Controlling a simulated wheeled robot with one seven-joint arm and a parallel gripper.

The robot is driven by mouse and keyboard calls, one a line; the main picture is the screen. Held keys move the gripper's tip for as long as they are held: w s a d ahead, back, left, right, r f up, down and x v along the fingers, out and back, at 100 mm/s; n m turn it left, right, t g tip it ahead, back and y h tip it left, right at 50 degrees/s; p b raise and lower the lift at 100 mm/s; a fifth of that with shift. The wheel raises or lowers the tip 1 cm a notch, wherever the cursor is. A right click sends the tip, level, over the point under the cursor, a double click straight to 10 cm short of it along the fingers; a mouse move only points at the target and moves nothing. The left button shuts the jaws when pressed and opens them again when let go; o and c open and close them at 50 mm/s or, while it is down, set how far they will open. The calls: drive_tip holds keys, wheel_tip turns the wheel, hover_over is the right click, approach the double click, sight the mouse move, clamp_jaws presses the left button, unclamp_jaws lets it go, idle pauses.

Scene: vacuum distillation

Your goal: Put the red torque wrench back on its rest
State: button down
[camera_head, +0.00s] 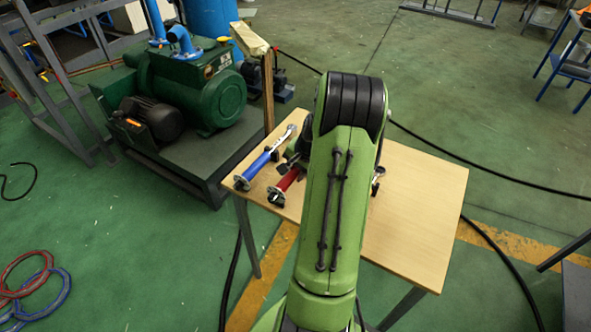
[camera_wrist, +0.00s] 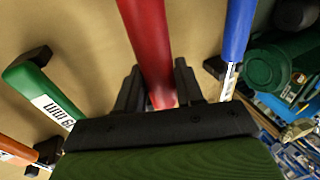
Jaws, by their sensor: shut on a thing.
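The red torque wrench (camera_head: 285,185) shows its red handle near the left edge of the wooden table in the head view, beside the blue one. In the wrist view the red handle (camera_wrist: 148,38) runs between the two dark fingers of my gripper (camera_wrist: 158,90), which is shut on it. In the head view my green arm hides most of the gripper and the wrench's far part. A dark piece shows at the handle's near end. I cannot tell whether the wrench touches its rest or hangs just above it.
A blue torque wrench (camera_head: 257,165) lies left of the red one. The wrist view also shows a green wrench (camera_wrist: 50,97) and an orange one (camera_wrist: 17,150), with black rest blocks. The table's right part (camera_head: 425,200) is clear. A green pump (camera_head: 190,88) stands behind left.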

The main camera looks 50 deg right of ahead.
drive_tip(key=shift+f+b, duration=0.85)
drive_tip(key=shift+f, duration=0.35)
drive_tip(key=c, duration=0.7)
unclamp_jaws()
drive_tip(key=shift+o, duration=0.3)
drive_tip(key=shift+s+a+f, duration=0.1)
drive_tip(key=p+v, duration=0.5)
drive_tip(key=v, duration=1.1)
